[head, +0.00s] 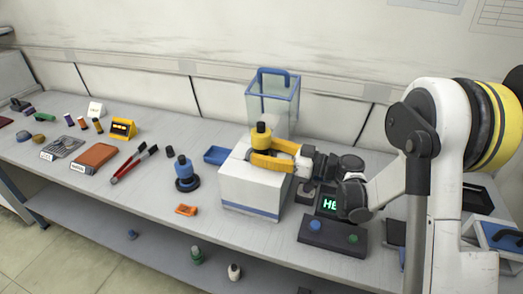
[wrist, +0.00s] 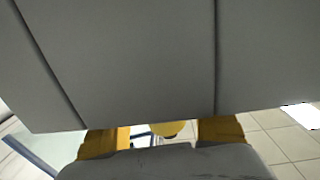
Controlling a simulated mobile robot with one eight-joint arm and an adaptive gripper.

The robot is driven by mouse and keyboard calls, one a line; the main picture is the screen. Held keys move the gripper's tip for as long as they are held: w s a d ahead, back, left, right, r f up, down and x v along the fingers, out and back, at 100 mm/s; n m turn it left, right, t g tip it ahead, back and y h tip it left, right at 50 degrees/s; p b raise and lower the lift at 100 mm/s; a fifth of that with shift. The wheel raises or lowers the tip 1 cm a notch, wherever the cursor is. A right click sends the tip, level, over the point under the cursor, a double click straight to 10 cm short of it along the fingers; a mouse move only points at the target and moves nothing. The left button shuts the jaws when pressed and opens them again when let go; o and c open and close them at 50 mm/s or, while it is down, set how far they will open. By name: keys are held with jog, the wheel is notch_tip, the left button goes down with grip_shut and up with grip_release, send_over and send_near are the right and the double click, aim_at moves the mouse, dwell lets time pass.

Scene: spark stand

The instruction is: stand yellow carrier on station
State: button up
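The yellow carrier (head: 262,142), with a black top, is upright above the white box (head: 250,186) with a blue stripe. Its lower part is hidden by a finger, so I cannot tell whether it rests on the box. My gripper (head: 268,154) reaches in from the right, its orange-yellow fingers on either side of the carrier. In the wrist view the yellow carrier (wrist: 166,129) shows between the two fingers (wrist: 160,138), with gaps beside it. I cannot tell which thing the task calls the station; a dark round base (head: 187,185) holds a blue carrier (head: 183,164).
A clear blue-edged bin (head: 272,100) stands behind the box. A dark button panel (head: 331,236) and a lit display (head: 330,204) are to the right. A blue tray (head: 217,155), red-handled pliers (head: 128,167) and an orange piece (head: 186,210) lie left.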

jog(key=shift+r, duration=0.1)
jog(key=shift+d+r+p, duration=0.15)
jog(key=shift+p, duration=0.15)
jog(key=p+v, duration=0.3)
jog(key=v, duration=0.9)
jog(key=w+d+r+m+t+h, duration=0.1)
jog(key=w+r+m+t, duration=0.2)
jog(key=r, duration=0.5)
jog(key=w+d+r+t+h, duration=0.1)
jog(key=w+r+t+h, duration=0.15)
jog(key=r+t, duration=0.5)
jog(key=d+r+m+t+h, duration=0.3)
jog(key=d+r+m+h, duration=0.65)
jog(key=h, duration=0.25)
jog(key=s+d+f+m+g+h, duration=0.2)
jog(key=s+f+m+g+h, duration=0.15)
jog(key=s+f+g, duration=0.6)
jog(key=s+a+f+n+g+y, duration=0.1)
jog(key=s+a+f+g, duration=0.1)
jog(key=s+f, duration=0.3)
jog(key=s+a+f+n+g+y, duration=0.1)
jog(key=s+a+f, duration=0.3)
jog(key=s, duration=0.9)
notch_tip(320, 180, down, 2)
jog(key=shift+s+a+f+n+g, duration=0.1)
jog(key=shift+s+a+n+g, duration=0.2)
jog(key=shift+g, duration=0.2)
